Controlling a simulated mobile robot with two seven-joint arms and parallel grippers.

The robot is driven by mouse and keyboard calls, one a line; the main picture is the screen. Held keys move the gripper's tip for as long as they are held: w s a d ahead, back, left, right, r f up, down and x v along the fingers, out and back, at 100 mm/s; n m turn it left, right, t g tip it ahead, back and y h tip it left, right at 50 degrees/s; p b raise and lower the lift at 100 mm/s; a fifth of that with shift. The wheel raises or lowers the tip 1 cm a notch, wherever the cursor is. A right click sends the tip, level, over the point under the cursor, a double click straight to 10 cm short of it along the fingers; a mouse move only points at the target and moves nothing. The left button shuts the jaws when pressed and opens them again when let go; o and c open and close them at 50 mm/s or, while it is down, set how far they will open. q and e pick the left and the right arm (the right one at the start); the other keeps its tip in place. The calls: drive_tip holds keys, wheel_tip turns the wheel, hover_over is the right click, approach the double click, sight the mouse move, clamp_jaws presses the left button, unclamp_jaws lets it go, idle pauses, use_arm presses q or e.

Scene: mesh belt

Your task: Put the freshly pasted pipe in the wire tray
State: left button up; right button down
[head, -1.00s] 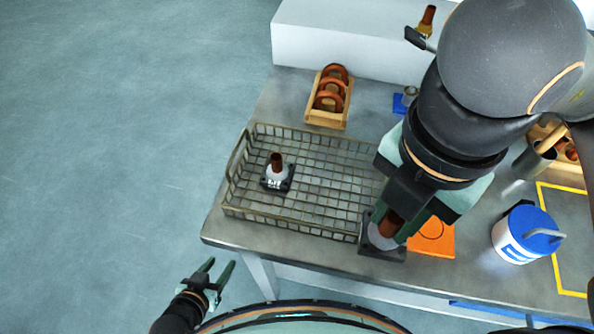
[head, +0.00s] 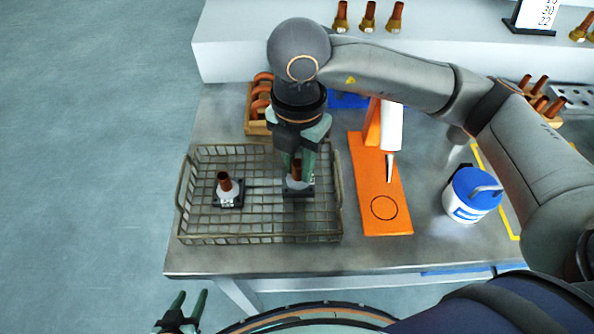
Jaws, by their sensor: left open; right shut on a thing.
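The wire tray (head: 260,239) is a rectangular mesh basket on the grey table. One copper pipe (head: 225,182) stands upright in a pale fitting on a dark square base (head: 228,201) in the tray's left half. My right gripper (head: 297,170) points down into the tray's right half, shut on a second copper pipe (head: 296,174) with the same kind of pale fitting and dark base (head: 298,190). That base is at or near the mesh floor; I cannot tell if it touches. My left gripper (head: 186,305) is open and empty, low in front of the table.
An orange board (head: 371,203) with a white nozzle tool (head: 391,135) lies right of the tray. A blue-lidded white tub (head: 470,195) stands further right. A wooden box of copper bends (head: 258,122) is behind the tray. A white ledge (head: 235,58) runs along the back.

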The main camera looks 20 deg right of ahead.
sight(297, 176)
drive_tip(key=shift+w+f, duration=0.15)
drive_tip(key=shift+f, duration=0.75)
drive_tip(key=shift+w+f, duration=0.1)
drive_tip(key=shift+f, duration=0.75)
drive_tip(key=shift+f, duration=0.1)
drive_tip(key=shift+f, duration=0.15)
drive_tip(key=c, duration=0.7)
unclamp_jaws()
wheel_tip(297, 176, up, 12)
drive_tip(key=shift+f, duration=0.15)
drive_tip(key=shift+r, duration=0.4)
